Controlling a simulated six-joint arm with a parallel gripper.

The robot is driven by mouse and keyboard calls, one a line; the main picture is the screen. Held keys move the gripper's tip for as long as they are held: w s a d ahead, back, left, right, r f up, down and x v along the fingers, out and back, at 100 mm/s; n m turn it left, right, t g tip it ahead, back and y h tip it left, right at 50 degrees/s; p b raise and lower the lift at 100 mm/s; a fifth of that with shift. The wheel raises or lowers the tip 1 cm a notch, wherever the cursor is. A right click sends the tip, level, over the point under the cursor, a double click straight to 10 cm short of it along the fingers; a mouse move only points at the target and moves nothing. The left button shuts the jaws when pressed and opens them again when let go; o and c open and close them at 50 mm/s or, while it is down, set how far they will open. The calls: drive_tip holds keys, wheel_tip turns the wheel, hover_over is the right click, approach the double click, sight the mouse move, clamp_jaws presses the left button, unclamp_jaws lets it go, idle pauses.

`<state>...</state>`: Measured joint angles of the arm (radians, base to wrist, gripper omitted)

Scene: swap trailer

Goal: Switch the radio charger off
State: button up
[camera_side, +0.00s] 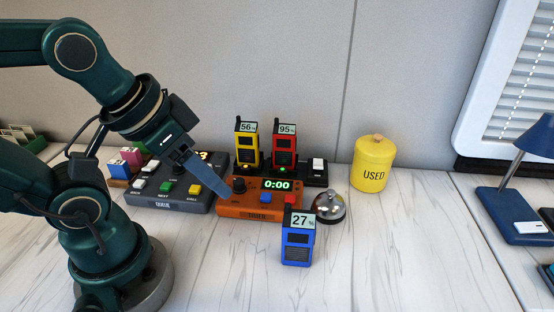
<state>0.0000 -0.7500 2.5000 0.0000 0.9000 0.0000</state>
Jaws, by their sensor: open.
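The black radio charger (317,178) stands at the back of the counter near the wall. A white rocker switch (318,164) sits at its right end. A yellow radio reading 56% (247,148) and a red radio reading 95% (284,150) stand upright in it. A green light shows at the foot of the red one. My gripper (222,194) is open, angled down to the right, with its fingertips by the left end of the orange timer, left of and in front of the charger. The gap between the fingers is hard to see from this side.
The orange timer (234,211), reading 0:00, stands in front of the charger. A blue radio (297,247), a silver bell (330,208) and a yellow USED canister (373,165) are nearby. A dark button console (178,203) is behind my arm.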

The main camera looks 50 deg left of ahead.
clamp_jaws()
drive_tip(key=w+a+r+n+y, duration=0.25)
drive_tip(key=w+r+n, duration=0.45)
drive_tip(key=w+r, duration=0.55)
drive_tip(key=w+f+n+g+y, duration=0.1)
drive_tip(key=w+f+n+g, duration=0.1)
drive_tip(key=w+f, duration=0.8)
drive_tip(key=w, duration=0.2)
drive_tip(key=shift+w+a+f, duration=0.15)
drive_tip(key=shift+w+f, duration=0.2)
